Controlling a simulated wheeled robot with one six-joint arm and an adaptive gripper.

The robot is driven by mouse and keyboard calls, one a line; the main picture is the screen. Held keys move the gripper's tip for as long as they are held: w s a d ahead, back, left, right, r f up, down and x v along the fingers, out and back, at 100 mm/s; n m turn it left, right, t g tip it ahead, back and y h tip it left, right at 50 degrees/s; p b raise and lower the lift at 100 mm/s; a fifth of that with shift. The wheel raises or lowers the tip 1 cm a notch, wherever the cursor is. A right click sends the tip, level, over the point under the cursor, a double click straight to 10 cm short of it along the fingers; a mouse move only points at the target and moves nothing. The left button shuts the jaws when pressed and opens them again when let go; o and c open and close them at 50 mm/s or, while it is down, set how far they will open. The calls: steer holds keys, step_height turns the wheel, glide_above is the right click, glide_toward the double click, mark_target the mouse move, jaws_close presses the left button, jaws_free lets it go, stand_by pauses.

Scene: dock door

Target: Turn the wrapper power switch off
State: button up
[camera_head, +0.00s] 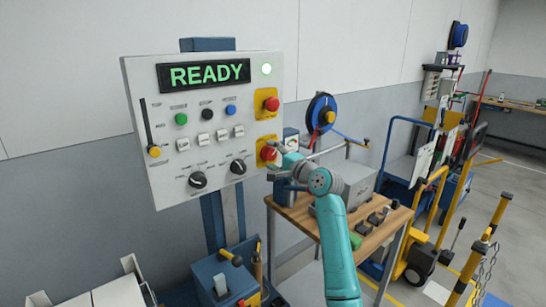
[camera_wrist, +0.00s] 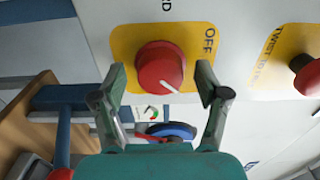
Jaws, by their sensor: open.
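The wrapper power switch is a red rotary knob (camera_wrist: 160,68) on a yellow plate (camera_wrist: 205,40) marked "OFF" at its upper right corner. A white line on the knob's face points to the lower right, away from the "OFF" mark. In the head view the knob (camera_head: 268,152) sits at the lower right of the white control panel (camera_head: 150,185). My gripper (camera_head: 277,166) is at this knob. In the wrist view my gripper (camera_wrist: 159,80) is open, with one finger on each side of the knob. Gaps show between fingers and knob.
A red twist button (camera_wrist: 307,75) is close by; in the head view it (camera_head: 271,104) is above the switch. The lit display (camera_head: 206,74) reads "READY". A wooden bench (camera_head: 310,218) with a grey box stands below right. A yellow-and-blue cart stands farther right.

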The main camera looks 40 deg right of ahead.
steer(key=c, duration=1.2)
steer(key=shift+o, duration=0.2)
steer(key=n, duration=0.4)
steer(key=shift+n, duration=0.4)
steer(key=n, duration=0.4)
steer(key=shift+n, duration=0.3)
steer(key=n, duration=0.4)
steer(key=shift+n, duration=2.3)
